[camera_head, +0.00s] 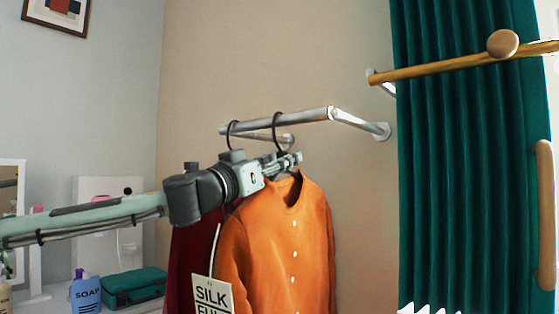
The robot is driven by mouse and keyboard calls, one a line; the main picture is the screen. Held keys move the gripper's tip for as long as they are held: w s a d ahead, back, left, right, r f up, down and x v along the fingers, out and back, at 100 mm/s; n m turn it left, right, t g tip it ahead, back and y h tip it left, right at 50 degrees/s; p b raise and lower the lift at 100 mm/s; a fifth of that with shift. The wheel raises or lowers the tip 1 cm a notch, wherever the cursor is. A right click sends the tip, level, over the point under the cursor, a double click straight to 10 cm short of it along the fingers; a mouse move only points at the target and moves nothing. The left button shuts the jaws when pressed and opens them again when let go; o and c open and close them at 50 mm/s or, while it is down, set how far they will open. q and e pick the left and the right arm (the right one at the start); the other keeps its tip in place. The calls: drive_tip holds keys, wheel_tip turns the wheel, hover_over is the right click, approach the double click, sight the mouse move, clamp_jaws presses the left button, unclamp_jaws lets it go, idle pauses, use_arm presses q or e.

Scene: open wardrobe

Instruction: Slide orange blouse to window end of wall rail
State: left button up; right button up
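The orange blouse (285,245) hangs from the silver wall rail (305,117). A dark hook (277,122) above it loops over the rail, right of the rail's middle. My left gripper (292,160) reaches in from the left, just under the rail, at the height of the blouse's collar and hanger. Its fingers overlap the hanger area, and I cannot tell whether they touch or grip it. The gripper body hides part of the hanger and the left shoulder. My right gripper is not in view.
A dark red garment (190,255) hangs left of the blouse, partly behind my arm. Another hook (232,130) is near the rail's left end. A sign (212,293) reading SILK shows in front. A green curtain (460,180) and a golden rod (450,65) are at right.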

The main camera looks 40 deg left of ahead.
use_arm(q)
clamp_jaws()
drive_tip(key=d+b, duration=0.2)
drive_tip(key=d, duration=0.4)
drive_tip(key=shift+s+d, duration=0.25)
drive_tip(key=shift+d, duration=0.1)
drive_tip(key=shift+c, duration=0.2)
unclamp_jaws()
drive_tip(key=shift+d+r, duration=0.1)
drive_tip(key=shift+s, duration=0.1)
drive_tip(key=d+v, duration=0.1)
drive_tip(key=v, duration=1)
drive_tip(key=shift+s+a, duration=0.4)
drive_tip(key=shift+a, duration=0.1)
